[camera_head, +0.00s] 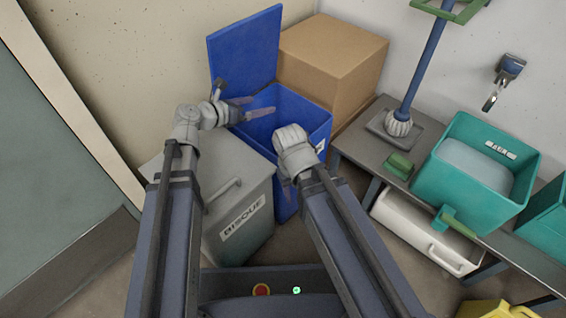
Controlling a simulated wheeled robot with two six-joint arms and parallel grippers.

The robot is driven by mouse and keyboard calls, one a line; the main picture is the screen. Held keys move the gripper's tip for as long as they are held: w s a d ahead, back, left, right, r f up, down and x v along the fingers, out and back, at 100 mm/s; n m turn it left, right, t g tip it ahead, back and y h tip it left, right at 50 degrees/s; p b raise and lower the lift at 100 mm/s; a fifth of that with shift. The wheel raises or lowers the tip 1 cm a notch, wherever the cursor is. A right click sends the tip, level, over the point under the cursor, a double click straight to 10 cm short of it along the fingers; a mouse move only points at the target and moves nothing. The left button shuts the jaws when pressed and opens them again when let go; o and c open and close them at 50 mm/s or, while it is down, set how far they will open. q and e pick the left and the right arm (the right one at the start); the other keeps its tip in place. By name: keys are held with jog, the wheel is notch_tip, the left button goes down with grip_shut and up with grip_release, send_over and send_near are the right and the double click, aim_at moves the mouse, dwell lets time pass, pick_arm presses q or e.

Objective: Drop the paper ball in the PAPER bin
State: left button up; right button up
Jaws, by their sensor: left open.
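A blue bin (308,112) stands against the back wall with its blue lid (245,50) raised. A white label on its front right is mostly hidden by my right wrist, so I cannot read it. My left gripper (252,107) is open over the left part of the bin's mouth, with nothing seen between its fingers. My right gripper (286,186) is low at the bin's front, mostly hidden behind its own wrist; its jaws cannot be made out. I see no paper ball; part of the bin's inside is hidden.
A cardboard box (335,60) is behind. On the right, a bench (371,150) holds a green brush (399,165), a mop (398,124) and a teal tub (478,205).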

pick_arm(q)
jog(key=shift+s+a+r, duration=0.25)
jog(key=shift+s+a, duration=0.15)
dwell(0.3)
